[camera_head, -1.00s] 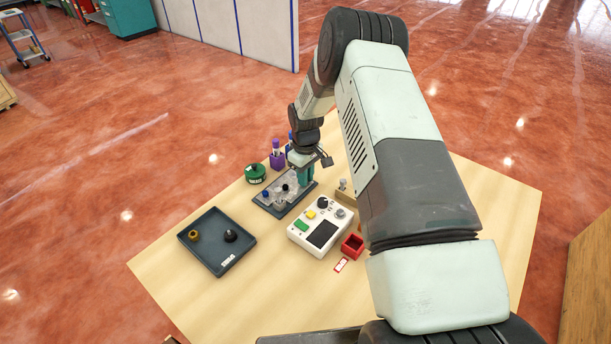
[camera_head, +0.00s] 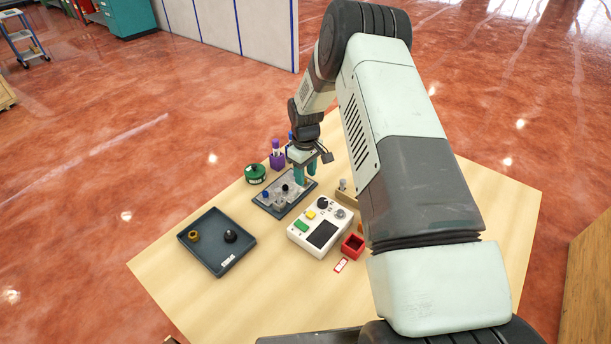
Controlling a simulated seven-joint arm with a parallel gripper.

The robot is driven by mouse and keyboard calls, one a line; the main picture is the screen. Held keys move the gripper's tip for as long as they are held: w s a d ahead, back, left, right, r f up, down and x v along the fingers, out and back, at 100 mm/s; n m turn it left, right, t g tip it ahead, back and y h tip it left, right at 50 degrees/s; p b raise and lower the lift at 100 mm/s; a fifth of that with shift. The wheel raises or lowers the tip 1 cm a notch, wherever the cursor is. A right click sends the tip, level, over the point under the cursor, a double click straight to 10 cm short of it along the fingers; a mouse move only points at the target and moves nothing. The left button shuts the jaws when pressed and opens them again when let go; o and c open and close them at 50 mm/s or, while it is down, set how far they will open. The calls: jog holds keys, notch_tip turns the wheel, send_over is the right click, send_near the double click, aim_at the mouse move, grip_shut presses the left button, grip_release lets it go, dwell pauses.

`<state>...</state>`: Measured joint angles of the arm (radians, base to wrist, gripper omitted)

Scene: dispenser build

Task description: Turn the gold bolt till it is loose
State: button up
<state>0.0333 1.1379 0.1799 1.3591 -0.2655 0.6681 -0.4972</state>
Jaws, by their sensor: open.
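My gripper (camera_head: 305,177) points down over the far right part of a dark base plate (camera_head: 268,208). Its teal fingers are apart, with nothing seen between them. The plate carries a clear-grey build with a blue knob (camera_head: 266,195) and a black knob (camera_head: 285,188). I cannot make out a gold bolt on this build; the fingers may hide it, or it is too small to see. A gold-brown round piece (camera_head: 194,236) lies in the dark tray (camera_head: 218,266) at the left, away from my gripper; I cannot tell what it is.
A black piece (camera_head: 231,236) is also in the tray. A green round container (camera_head: 255,173) and a purple holder (camera_head: 277,160) stand behind the plate. A white control box (camera_head: 320,228) and a red box (camera_head: 352,245) stand in front. The table's left front is clear.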

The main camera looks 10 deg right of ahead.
notch_tip(320, 180, up, 9)
jog(key=shift+r, duration=0.2)
dwell(0.4)
jog(key=s+d+r+m+t, duration=0.15)
jog(key=s+r, duration=0.45)
jog(key=r, duration=0.7)
jog(key=s+d+r+m+t, duration=0.1)
jog(key=s+r+m, duration=0.1)
jog(key=s+r, duration=0.75)
jog(key=s+r+m+t, duration=0.1)
jog(key=s+r, duration=0.3)
jog(key=s, duration=0.6)
jog(key=s+d+r+m+t, duration=0.1)
jog(key=s+r, duration=0.4)
jog(key=s, duration=0.6)
jog(key=m+t, duration=0.1)
jog(key=m, duration=0.1)
jog(key=shift+s+d+m, duration=0.2)
jog(key=shift+s+m, duration=0.1)
jog(key=shift+m, duration=0.05)
